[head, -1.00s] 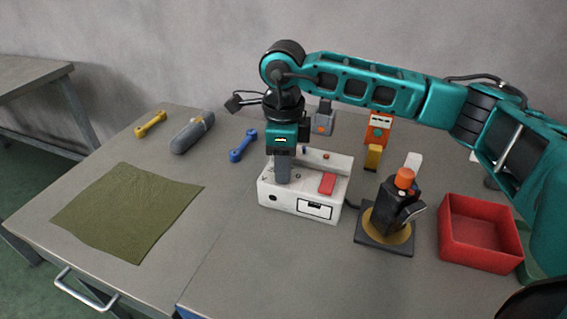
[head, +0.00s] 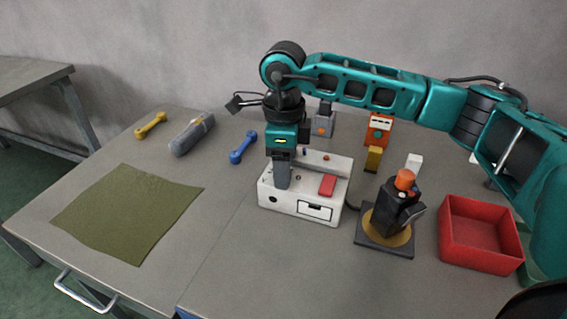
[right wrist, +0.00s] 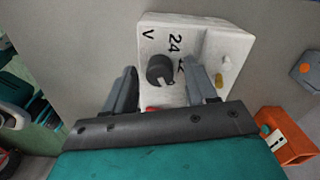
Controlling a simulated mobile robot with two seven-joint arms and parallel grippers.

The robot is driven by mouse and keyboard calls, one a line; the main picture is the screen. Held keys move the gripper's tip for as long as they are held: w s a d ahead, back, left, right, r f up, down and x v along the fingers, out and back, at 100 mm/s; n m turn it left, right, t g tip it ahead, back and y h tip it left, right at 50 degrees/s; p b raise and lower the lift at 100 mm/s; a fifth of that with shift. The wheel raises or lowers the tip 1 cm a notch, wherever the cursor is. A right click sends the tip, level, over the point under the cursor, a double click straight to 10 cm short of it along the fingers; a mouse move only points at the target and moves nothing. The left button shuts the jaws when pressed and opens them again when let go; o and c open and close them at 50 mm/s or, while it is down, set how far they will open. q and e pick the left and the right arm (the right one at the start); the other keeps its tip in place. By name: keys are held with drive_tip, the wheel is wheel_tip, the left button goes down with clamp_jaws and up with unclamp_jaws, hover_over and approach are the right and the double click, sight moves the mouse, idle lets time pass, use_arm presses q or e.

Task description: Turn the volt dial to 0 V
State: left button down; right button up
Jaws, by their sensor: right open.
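The white power box (head: 300,211) stands on the bench with a red block-like part on top. In the right wrist view the box (right wrist: 205,45) carries a dark round volt dial (right wrist: 160,70) with a pale pointer mark, beside the letters V and 24. The 0 mark cannot be made out. My right gripper (head: 282,186) points down at the box's left end. In the right wrist view its open fingers (right wrist: 161,80) stand on either side of the dial, with gaps showing; contact cannot be told. The gripper hides the dial in the head view. My left gripper is out of view.
A black device with an orange knob (head: 404,180) and a red tray (head: 468,254) stand right of the box. Orange and grey units (head: 379,128) stand behind it. The front bench is clear.

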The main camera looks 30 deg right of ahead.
wheel_tip(320, 180, up, 13)
idle(0.4)
drive_tip(key=shift+f, duration=0.1)
idle(0.4)
